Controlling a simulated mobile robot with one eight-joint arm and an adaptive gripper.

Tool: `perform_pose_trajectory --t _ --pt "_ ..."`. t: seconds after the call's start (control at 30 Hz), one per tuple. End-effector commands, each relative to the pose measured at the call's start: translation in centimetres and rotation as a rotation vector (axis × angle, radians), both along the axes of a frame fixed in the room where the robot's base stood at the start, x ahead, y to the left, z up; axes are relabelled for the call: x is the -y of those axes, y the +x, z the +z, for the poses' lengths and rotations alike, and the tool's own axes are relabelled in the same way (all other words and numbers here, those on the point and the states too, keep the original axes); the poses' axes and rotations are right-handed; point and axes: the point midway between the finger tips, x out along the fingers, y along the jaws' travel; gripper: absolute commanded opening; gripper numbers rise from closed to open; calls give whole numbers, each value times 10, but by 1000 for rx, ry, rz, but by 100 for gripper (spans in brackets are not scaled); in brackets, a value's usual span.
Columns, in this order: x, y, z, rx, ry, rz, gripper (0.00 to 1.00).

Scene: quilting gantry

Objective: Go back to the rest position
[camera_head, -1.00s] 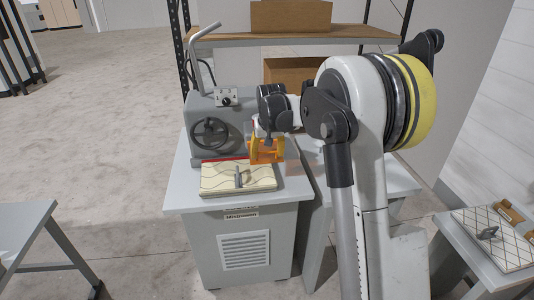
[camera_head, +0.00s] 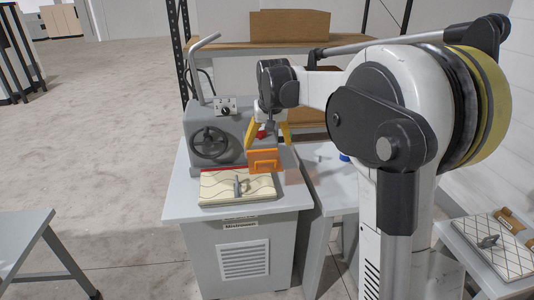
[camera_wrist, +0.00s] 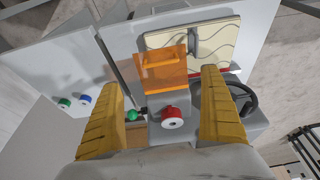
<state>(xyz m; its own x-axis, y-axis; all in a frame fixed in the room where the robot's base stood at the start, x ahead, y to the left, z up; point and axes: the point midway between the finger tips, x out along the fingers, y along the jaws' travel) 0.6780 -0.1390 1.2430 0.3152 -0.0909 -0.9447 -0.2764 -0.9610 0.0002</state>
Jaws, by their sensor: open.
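My gripper (camera_head: 268,138) is above the grey machine's table in the head view, its two yellow fingers spread apart. In the wrist view the gripper (camera_wrist: 161,77) is open with nothing between its fingers. An orange bracket-like piece (camera_head: 264,160) stands just below the fingertips, by the quilted pad. It also shows in the wrist view (camera_wrist: 165,72), beyond the fingertips and apart from them. My arm's large joints fill the right of the head view and hide part of the side table.
The grey machine (camera_head: 203,118) with a handwheel stands behind the cream quilted pad (camera_head: 222,188). A shelf with cardboard boxes (camera_head: 290,25) is behind.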

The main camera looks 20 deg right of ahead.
Motion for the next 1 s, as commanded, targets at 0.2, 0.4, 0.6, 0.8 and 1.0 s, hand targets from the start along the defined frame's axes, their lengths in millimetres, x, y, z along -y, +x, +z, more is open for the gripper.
perform_pose_trajectory --t 0.2,0.4,0.6,0.8,1.0 --pt "-2 -5 15 0 0 0 92" --pt "-2 -5 16 0 0 0 92" --pt "-2 -5 15 0 0 0 92" --pt "-11 -20 15 13 -2 14 92" --pt "-53 -91 7 74 -13 77 92"
